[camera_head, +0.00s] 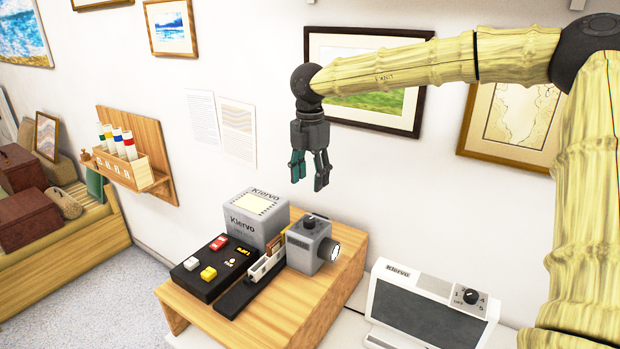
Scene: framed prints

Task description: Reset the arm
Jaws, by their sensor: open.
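My gripper (309,181) hangs pointing down from the end of my arm, in the upper middle of the head view. Its dark fingers with teal parts are apart and hold nothing. It is above the wooden stand (325,290) and the grey devices on it, with clear air between. My arm, with pale wood-like links and dark joints, reaches in from the right edge and across the top to the gripper.
A grey Kiervo box (258,222), a black button panel (212,268) and a grey projector-like device (309,243) stand on the wooden stand. A Kiervo unit with a dial (432,305) is at lower right. Framed prints (368,112) hang behind my arm. A wall shelf (140,160) is left.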

